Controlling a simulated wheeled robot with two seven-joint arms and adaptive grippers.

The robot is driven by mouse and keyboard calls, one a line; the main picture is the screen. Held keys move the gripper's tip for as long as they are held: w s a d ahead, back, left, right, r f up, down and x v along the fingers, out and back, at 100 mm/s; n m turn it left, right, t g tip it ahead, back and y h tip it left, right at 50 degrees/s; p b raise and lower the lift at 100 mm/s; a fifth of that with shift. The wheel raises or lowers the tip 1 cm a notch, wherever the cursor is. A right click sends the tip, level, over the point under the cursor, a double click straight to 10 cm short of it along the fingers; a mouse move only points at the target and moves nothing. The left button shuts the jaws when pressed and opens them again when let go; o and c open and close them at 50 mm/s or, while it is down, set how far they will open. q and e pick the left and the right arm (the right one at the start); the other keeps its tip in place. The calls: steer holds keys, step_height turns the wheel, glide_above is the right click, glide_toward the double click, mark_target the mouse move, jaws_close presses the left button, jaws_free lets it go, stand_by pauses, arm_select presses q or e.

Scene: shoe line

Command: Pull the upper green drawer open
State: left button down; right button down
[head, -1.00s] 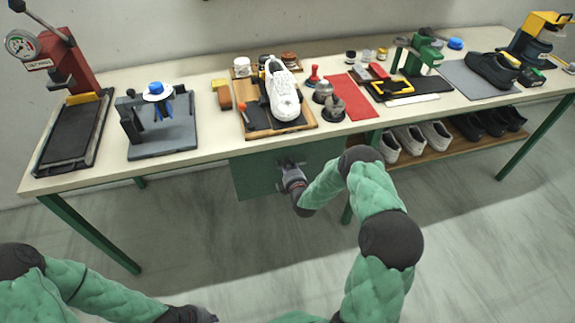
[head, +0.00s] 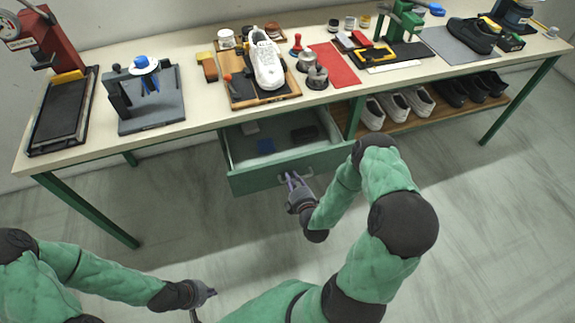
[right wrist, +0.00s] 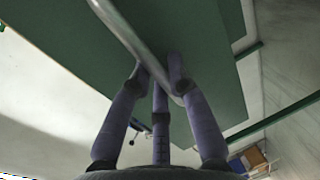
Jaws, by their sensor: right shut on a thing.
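The upper green drawer (head: 262,178) sticks out from under the bench, below the white shoe. In the right wrist view the fingers (right wrist: 160,85) close around the handle bar (right wrist: 125,35) before the green front (right wrist: 190,40). My left gripper (head: 206,292) is low at the bottom of the head view, away from the bench; its finger opening is too small to tell.
The bench top (head: 205,125) carries a white shoe (head: 266,62) on a wooden board, a grey fixture (head: 150,110) and a red press (head: 55,45). A lower shelf (head: 405,125) at right holds several shoes. The floor before the drawer is clear.

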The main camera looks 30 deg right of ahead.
steer(key=shift+f+v, duration=0.2)
steer(key=shift+v, duration=0.7)
steer(key=shift+f+v, duration=0.15)
steer(key=shift+v, duration=0.75)
steer(key=shift+s, duration=0.1)
steer(key=c, duration=1.4)
jaws_free()
steer(key=v, duration=1.2)
steer(key=shift+f, duration=0.15)
